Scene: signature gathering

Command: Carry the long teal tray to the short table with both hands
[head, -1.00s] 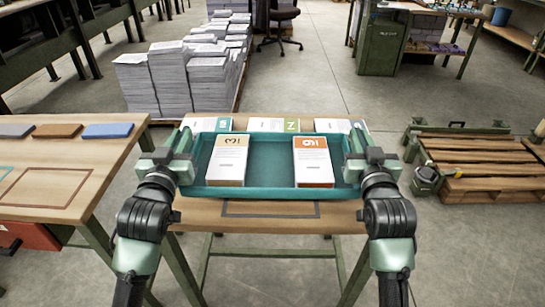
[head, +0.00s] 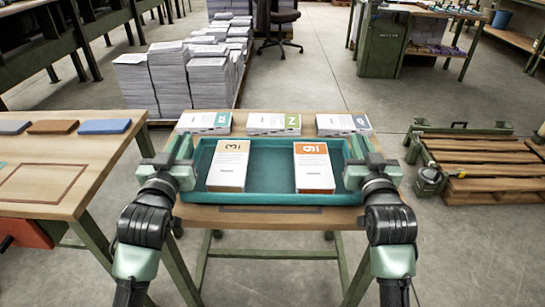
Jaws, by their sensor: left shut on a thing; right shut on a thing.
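The long teal tray (head: 270,197) is over the short wooden table (head: 160,114) in the middle of the head view. I cannot tell whether it touches the tabletop. Two booklet stacks lie in it: one with a brown band marked 3 (head: 228,166) at left and one with an orange band marked 6 (head: 314,168) at right. My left gripper (head: 184,160) is shut on the tray's left end. My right gripper (head: 358,160) is shut on its right end. The fingertips are partly hidden by the grippers' bodies.
Three booklet stacks (head: 273,124) stand in a row along the table's far edge, just behind the tray. A longer wooden table (head: 40,185) with coloured blocks stands at left. Paper piles (head: 170,80) stand behind. A wooden pallet (head: 480,165) lies at right.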

